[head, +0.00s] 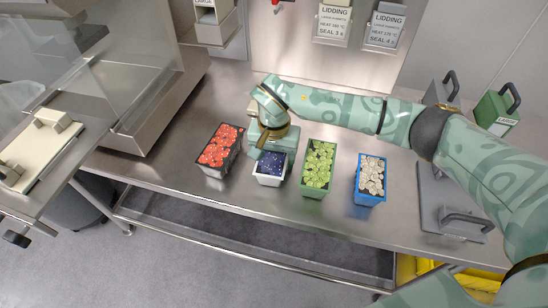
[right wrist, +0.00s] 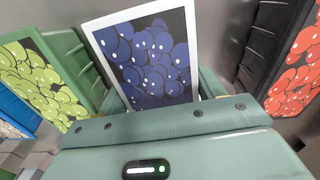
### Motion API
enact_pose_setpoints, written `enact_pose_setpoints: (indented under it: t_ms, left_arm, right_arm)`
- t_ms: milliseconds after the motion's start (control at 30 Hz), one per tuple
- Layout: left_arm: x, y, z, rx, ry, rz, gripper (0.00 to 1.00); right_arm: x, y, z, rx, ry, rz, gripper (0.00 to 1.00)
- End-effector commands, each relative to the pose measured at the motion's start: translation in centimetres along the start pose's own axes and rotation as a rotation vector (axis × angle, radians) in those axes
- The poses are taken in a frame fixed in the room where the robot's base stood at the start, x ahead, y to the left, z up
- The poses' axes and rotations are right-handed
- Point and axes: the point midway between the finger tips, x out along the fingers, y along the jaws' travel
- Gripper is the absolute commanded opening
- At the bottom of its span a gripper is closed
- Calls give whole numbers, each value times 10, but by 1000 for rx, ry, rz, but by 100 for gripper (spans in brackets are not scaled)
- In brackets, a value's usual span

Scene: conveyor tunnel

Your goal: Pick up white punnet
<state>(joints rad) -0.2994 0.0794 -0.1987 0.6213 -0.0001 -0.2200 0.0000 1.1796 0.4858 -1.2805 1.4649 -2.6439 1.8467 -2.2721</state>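The white punnet (head: 268,180), filled with dark blue berries, stands upright on the steel worktop, second from the left in a row of punnets. My right gripper (head: 268,152) is above it, pointing down, and hides its back part. In the right wrist view the white punnet (right wrist: 150,60) lies between my two teal fingers, turned slightly to them. The fingers are apart, one beside each side of the punnet. I cannot see clearly whether either touches it. My left gripper is not in view.
A black punnet of red fruit (head: 221,148) stands close on the left. A green punnet (head: 317,170) and a blue punnet (head: 370,180) stand to the right. A steel machine housing (head: 150,85) is further left. A grey plate with a handle (head: 450,205) lies at right.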

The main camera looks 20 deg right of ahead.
Motion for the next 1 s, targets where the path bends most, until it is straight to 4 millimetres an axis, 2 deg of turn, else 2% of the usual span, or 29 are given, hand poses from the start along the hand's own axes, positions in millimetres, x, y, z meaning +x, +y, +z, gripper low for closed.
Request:
enact_pose_setpoints:
  t_ms: [33, 100, 433, 567, 667, 933, 1000]
  left_arm:
    - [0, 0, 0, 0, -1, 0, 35]
    - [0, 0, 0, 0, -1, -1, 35]
    - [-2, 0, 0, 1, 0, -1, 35]
    - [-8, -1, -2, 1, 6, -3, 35]
    - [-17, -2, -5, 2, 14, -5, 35]
    - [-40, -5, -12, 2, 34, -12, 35]
    - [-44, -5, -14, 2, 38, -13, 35]
  right_arm:
    - [0, 0, 0, 0, 0, 0, 52]
    - [0, 0, 0, 0, 0, 0, 35]
    - [-4, 0, -1, 1, 2, -1, 35]
    - [-19, 0, -1, 1, 5, -2, 35]
    - [-39, 0, -2, 1, 7, -3, 35]
    - [-101, -24, 46, -6, 7, -5, 35]
    - [-107, -34, 66, -7, 4, -3, 35]
